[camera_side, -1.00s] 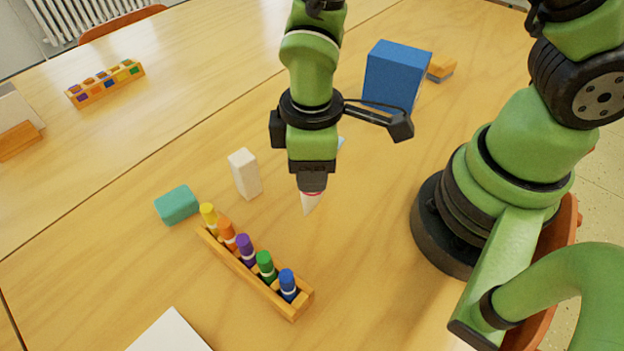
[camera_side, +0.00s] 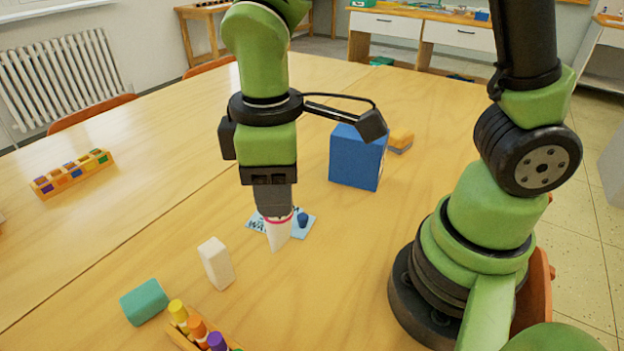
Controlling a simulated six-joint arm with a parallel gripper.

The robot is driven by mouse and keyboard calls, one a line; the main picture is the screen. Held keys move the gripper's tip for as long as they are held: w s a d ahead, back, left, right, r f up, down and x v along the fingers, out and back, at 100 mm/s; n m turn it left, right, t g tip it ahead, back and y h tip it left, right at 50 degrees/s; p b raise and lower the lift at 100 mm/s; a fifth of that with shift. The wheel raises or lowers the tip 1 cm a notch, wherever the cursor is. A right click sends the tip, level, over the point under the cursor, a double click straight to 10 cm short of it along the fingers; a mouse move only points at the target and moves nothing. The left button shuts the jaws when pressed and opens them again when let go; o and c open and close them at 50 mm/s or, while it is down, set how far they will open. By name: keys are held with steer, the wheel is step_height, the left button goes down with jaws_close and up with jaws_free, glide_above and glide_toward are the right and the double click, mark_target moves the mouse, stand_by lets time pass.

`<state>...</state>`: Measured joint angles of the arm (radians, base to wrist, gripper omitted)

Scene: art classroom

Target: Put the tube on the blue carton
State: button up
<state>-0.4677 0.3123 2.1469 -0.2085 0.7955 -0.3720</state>
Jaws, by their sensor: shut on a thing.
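The tube (camera_side: 279,236) is white with a red band near its top and tapers to a narrow lower end. My gripper (camera_side: 278,212) is shut on its upper part and holds it pointing down, to the left of the blue carton. I cannot tell whether its lower end touches the table. The blue carton (camera_side: 355,160) is a plain box standing on the table right of and behind my gripper. Its top looks clear, though my wrist camera overlaps its upper edge in the picture.
A light-blue printed card with a dark blue round thing (camera_side: 302,220) lies behind the tube. A white block (camera_side: 216,263), a teal block (camera_side: 144,302) and a marker rack (camera_side: 187,343) are at front left. An orange-and-grey object (camera_side: 400,140) sits behind the carton. A paint rack (camera_side: 73,173) is far left.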

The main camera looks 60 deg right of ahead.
steer(key=w+d+r+m, duration=0.3)
steer(key=w+d+m, duration=0.25)
steer(key=d, duration=0.25)
steer(key=s+d+r+m, duration=0.1)
steer(key=d+r+m, duration=0.25)
steer(key=d, duration=0.45)
steer(key=s+d+r+m, duration=0.1)
steer(key=d+r+m, duration=0.1)
steer(key=d+m, duration=0.35)
steer(key=s+d+r+m, duration=0.1)
steer(key=d+r+m, duration=0.2)
steer(key=d, duration=0.7)
step_height(320, 180, down, 10)
steer(key=shift+w+a+r, duration=0.15)
steer(key=shift+w+r, duration=0.1)
steer(key=o, duration=1)
steer(key=shift+f, duration=0.1)
